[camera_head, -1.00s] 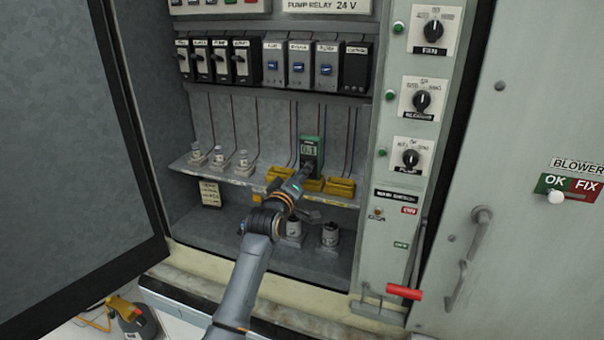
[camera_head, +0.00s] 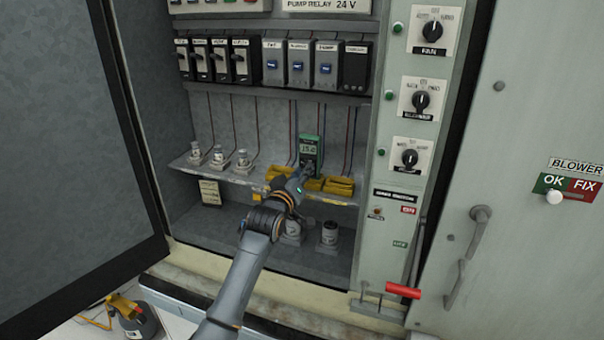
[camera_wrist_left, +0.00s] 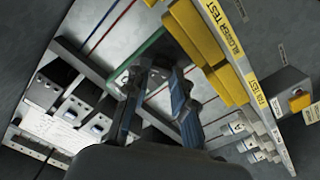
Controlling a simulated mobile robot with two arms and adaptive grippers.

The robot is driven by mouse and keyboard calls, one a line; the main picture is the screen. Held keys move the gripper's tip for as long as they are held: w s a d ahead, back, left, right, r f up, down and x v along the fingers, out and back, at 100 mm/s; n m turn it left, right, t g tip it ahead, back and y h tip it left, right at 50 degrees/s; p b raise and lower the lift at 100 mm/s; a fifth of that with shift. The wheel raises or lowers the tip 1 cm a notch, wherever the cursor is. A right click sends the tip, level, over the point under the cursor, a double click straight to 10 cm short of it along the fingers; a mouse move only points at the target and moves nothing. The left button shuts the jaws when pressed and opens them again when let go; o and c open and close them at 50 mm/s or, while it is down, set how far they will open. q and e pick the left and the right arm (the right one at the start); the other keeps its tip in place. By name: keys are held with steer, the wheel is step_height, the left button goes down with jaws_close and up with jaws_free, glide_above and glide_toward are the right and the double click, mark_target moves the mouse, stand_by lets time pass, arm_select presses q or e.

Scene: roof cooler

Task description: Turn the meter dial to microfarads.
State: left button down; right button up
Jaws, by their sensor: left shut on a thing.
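The meter (camera_head: 308,146) is a green handheld unit with a lit display, standing upright at the back of the cabinet shelf. Its display shows digits too small to read surely. My left gripper (camera_head: 305,171) is at the lower front of the meter and covers the dial, so the dial's setting is hidden. In the left wrist view the gripper (camera_wrist_left: 157,76) has its fingers at the face of the meter, whose green edge (camera_wrist_left: 150,48) shows beyond them. The gripper is shut on the dial, which is itself hard to make out. My right gripper is not in view.
Yellow test blocks (camera_head: 338,186) stand on the shelf beside the meter, close to the gripper. White-capped parts (camera_head: 218,155) stand on the shelf at left. Thin wires hang behind the meter. The control panel (camera_head: 408,190) bounds the bay at right, the open door (camera_head: 70,150) at left.

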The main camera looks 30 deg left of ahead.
arm_select(q)
steer(key=c, duration=1.1)
jaws_free()
steer(key=v, duration=1.2)
